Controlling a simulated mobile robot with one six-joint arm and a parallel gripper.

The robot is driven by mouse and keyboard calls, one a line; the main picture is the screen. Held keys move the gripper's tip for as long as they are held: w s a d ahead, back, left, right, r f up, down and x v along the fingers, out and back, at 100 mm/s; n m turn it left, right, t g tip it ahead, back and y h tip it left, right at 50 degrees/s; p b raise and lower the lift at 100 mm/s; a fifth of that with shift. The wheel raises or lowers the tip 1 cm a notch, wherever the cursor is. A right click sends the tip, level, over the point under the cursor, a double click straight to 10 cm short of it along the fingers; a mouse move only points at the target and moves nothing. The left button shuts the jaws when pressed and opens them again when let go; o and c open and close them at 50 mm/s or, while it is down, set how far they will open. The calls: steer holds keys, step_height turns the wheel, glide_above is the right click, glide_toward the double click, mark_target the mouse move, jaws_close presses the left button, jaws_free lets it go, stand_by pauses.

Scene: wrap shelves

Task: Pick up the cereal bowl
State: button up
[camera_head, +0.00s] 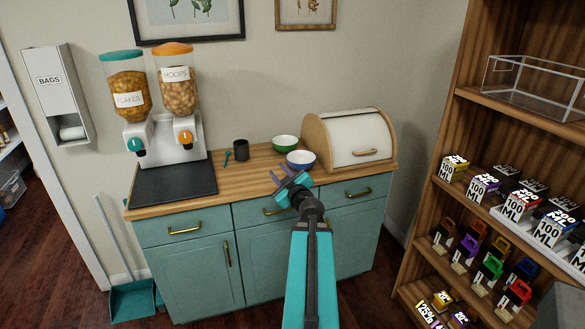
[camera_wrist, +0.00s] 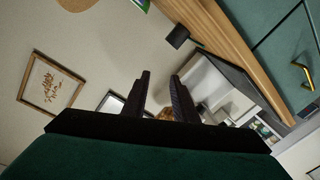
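Two bowls stand upright on the wooden counter (camera_head: 250,172) in the head view. One is a green bowl (camera_head: 285,145) towards the back; the other is a blue bowl with a white inside (camera_head: 301,162), just in front and to the right. I cannot tell which one is the cereal bowl. My gripper (camera_head: 281,180) is near the counter's front edge, in front of the blue bowl and apart from it. In the wrist view my gripper (camera_wrist: 161,76) has its fingers apart with nothing between them. A green piece, probably the green bowl (camera_wrist: 141,4), is cut off at the top.
The cereal dispenser (camera_head: 170,135) and black mat (camera_head: 172,183) are farther left. A bread box (camera_head: 348,140) stands close on the right. Stocked wooden shelves (camera_head: 480,130) are far right.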

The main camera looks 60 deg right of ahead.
steer(key=w+a+f+y, duration=0.2)
steer(key=w+a+f, duration=0.55)
steer(key=a, duration=0.25)
steer(key=w+a+f+y, duration=0.2)
steer(key=w+a+f, duration=0.5)
steer(key=a, duration=0.4)
steer(key=s+a+f+m+g+y, duration=0.1)
steer(key=s+a+f+g, duration=0.15)
steer(key=a+f, duration=0.8)
steer(key=s+a+f+m+g, duration=0.1)
steer(key=a+f+g, duration=0.2)
steer(key=a+f, duration=0.75)
steer(key=s+a+f+g, duration=0.3)
steer(key=s+f, duration=0.5)
steer(key=s+a+f+g, duration=0.4)
steer(key=s+f, duration=0.3)
steer(key=f, duration=0.2)
steer(key=s+a+n+g+y, duration=0.1)
steer(key=s+a+g, duration=0.3)
steer(key=s, duration=0.6)
steer(key=s+a+f+g+y, duration=0.1)
steer(key=s+a+g+y, duration=0.2)
steer(key=s, duration=0.8)
steer(key=shift+a+f+n+g, duration=0.2)
steer(key=shift+a+n+g, duration=0.3)
steer(key=shift+a, duration=0.5)
steer(key=shift+w, duration=0.1)
